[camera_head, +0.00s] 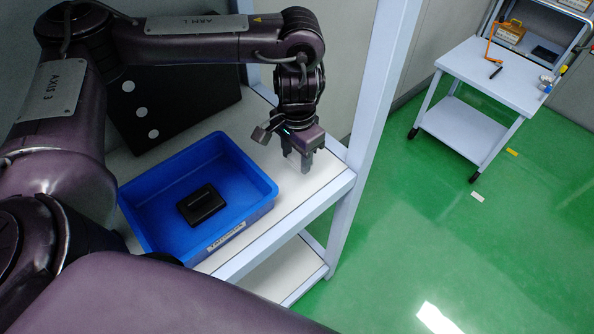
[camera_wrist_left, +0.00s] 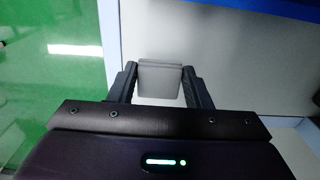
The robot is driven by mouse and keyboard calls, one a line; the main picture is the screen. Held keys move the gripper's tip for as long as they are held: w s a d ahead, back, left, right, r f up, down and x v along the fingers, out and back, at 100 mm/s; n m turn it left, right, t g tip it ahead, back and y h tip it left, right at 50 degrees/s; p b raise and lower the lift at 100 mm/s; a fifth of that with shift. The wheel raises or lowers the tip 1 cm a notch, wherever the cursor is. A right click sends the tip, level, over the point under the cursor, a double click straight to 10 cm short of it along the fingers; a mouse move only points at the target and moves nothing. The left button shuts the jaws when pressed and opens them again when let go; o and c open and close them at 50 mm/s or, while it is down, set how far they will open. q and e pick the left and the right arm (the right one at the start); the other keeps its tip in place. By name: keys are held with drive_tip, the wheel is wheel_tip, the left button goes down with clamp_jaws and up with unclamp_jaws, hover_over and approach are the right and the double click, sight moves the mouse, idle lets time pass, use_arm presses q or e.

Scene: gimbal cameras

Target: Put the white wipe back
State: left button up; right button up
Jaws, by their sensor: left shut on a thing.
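My left gripper (camera_head: 298,162) points down over the pale shelf top, to the right of the blue bin. In the left wrist view its two fingers are shut on a pale, flat-faced block (camera_wrist_left: 160,80), which I take to be the white wipe. My right gripper is not in view.
The blue bin (camera_head: 262,180) on the shelf (camera_head: 300,192) holds a black object (camera_head: 201,204). A dark panel with pale round spots (camera_head: 165,108) stands behind it. A pale upright post (camera_head: 372,90) rises to the gripper's right. A white cart (camera_head: 492,75) stands farther off on green floor.

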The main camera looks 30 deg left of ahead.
sight(297, 159)
use_arm(q)
drive_tip(key=shift+f, duration=0.85)
wheel_tip(297, 159, down, 2)
drive_tip(key=shift+d+f+b, duration=0.1)
drive_tip(key=shift+f+b, duration=0.15)
drive_tip(key=shift+b, duration=0.3)
drive_tip(key=shift+f, duration=0.5)
drive_tip(key=shift+w, duration=0.1)
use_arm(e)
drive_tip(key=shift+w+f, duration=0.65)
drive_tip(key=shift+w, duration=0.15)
use_arm(q)
drive_tip(key=shift+f, duration=0.1)
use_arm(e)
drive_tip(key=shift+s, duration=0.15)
use_arm(q)
drive_tip(key=o, duration=1)
drive_tip(key=shift+o, duration=0.2)
wheel_tip(297, 159, up, 12)
drive_tip(key=shift+r+p, duration=0.2)
drive_tip(key=shift+p, duration=1.05)
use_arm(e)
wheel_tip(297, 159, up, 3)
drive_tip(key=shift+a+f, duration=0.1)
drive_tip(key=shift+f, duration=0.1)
